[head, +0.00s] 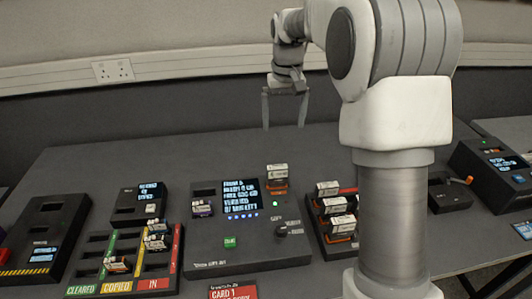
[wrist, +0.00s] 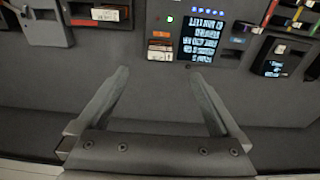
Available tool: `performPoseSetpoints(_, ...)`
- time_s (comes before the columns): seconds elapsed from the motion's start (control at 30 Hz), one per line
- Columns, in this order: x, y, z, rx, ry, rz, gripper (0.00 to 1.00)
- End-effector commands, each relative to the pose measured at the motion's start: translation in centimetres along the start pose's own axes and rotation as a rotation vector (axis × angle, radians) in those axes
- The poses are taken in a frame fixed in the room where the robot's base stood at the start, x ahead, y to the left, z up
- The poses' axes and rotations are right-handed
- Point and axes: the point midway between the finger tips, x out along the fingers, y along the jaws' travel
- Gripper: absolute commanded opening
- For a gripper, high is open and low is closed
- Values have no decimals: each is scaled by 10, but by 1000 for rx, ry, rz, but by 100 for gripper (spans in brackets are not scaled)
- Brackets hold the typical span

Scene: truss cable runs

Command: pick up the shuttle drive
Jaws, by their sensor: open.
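My gripper (head: 284,126) is open and empty, raised above the back of the dark table. In the wrist view its two fingers (wrist: 158,73) are spread, with nothing between them. A small white-labelled drive with an orange base (head: 277,172) stands in the right slot of the central console; it also shows in the wrist view (wrist: 160,50), just beyond the fingertips. No readable label tells which one is the shuttle drive.
The console (head: 245,248) has a lit screen and a green button. A rack (head: 316,226) right of it holds several drives. A tray (head: 98,248) with coloured lanes holds several more. Dark boxes stand at far left and right. The table's back strip is clear.

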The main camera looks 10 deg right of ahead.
Motion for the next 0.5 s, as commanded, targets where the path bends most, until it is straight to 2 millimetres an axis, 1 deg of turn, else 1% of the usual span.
performPoseSetpoints(0.03, 16, 0, -10, 1, -21, -1, 100)
performPoseSetpoints(0.1, 30, 1, -22, 2, -39, -3, 100)
performPoseSetpoints(0.2, 46, 1, -32, 3, -60, -4, 100)
performPoseSetpoints(0.37, 62, 1, -38, 4, -75, -5, 100)
performPoseSetpoints(0.47, 75, 1, -38, 4, -80, -6, 100)
performPoseSetpoints(0.5, 83, 1, -37, 4, -80, -6, 100)
